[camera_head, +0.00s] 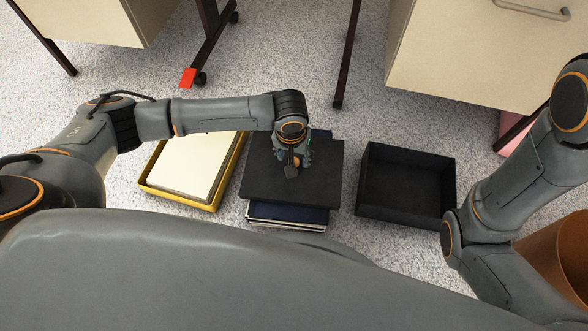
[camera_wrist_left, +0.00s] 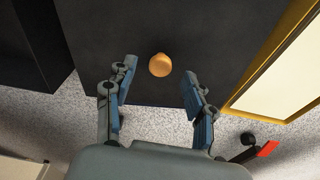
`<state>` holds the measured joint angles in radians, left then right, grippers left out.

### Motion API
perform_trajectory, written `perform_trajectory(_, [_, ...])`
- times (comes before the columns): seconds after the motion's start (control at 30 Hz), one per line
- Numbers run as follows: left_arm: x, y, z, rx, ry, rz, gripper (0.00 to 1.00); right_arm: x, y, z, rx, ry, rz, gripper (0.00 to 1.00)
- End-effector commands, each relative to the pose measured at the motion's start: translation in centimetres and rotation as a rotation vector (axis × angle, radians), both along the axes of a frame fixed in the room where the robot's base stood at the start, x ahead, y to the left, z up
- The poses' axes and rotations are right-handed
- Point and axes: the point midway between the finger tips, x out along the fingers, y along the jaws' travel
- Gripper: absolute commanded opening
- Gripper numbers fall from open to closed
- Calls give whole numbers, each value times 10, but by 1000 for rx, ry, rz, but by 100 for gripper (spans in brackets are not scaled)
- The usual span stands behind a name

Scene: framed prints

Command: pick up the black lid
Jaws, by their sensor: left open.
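The black lid (camera_head: 262,187) lies flat on a stack of frames or prints (camera_head: 288,214) at the centre of the floor in the head view. It also fills the upper middle of the left wrist view (camera_wrist_left: 205,35). A round orange-brown knob (camera_wrist_left: 160,65) stands on the lid. My left gripper (camera_wrist_left: 160,88) is open, with its two fingers apart on either side of the knob's near side and nothing between them. My right gripper is outside the views.
An open black box (camera_head: 405,185) stands right of the stack, with a narrow floor gap between. A yellow tray (camera_head: 193,199) with pale sheets lies to the left. Desks with dark legs (camera_head: 347,60) stand behind. A brown container (camera_head: 560,255) is at the far right.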

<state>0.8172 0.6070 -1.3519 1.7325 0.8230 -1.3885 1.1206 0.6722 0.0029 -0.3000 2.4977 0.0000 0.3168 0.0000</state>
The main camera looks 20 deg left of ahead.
Motion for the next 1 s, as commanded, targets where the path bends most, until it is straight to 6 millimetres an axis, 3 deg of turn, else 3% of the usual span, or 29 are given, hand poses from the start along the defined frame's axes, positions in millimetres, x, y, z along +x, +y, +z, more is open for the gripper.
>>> perform_trajectory(0.03, [2, 1, -12, 1, -2, 0, 54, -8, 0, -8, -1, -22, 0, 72])
perform_trajectory(0.17, [3, 1, -25, -1, 0, 0, 54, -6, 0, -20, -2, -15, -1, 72])
perform_trajectory(0.53, [4, 1, -27, -1, -1, 0, 54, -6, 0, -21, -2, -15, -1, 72])
perform_trajectory(0.8, [4, 1, -27, -1, 0, 0, 0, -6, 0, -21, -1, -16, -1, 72])
perform_trajectory(1.0, [4, 1, -27, -1, -1, 0, 0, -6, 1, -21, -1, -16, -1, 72])
